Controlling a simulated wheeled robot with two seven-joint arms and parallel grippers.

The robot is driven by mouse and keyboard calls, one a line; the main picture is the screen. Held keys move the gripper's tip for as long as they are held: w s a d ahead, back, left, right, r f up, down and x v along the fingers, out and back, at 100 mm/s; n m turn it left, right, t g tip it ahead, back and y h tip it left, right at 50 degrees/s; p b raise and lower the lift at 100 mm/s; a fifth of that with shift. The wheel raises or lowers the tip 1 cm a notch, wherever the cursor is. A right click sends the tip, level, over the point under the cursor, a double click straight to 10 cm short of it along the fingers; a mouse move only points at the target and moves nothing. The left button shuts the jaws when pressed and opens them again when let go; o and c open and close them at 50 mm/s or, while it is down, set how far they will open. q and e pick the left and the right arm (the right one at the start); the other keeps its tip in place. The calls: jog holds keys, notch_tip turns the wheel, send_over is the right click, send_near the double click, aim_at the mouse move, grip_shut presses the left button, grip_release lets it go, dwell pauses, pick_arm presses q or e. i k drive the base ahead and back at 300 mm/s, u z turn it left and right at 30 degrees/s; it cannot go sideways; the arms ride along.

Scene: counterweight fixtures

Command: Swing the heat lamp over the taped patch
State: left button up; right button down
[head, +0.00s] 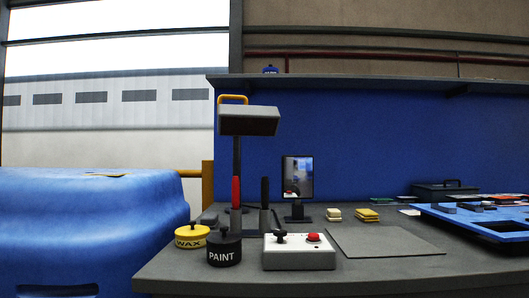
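The heat lamp stands on the bench left of centre. It has a grey box-shaped head (249,121) with a yellow handle (233,99) on top, on a dark post with a red section (236,192). The lamp head is above the bench's left part, apart from the large blue body (80,225) at the left. A small, thin tan piece (105,174) lies on top of that blue body; I cannot tell whether it is the taped patch. Neither of my grippers shows.
A black PAINT tin (224,248), a yellow WAX tin (191,236) and a white control box (299,252) with a red button stand near the lamp. A flat grey mat (383,242) lies clear; a blue tray (470,221) is at right. A shelf (380,82) runs above.

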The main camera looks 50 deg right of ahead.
aim_at(245, 120)
jog(key=z, duration=1.3)
jog(key=i, duration=0.1)
jog(key=u, duration=0.25)
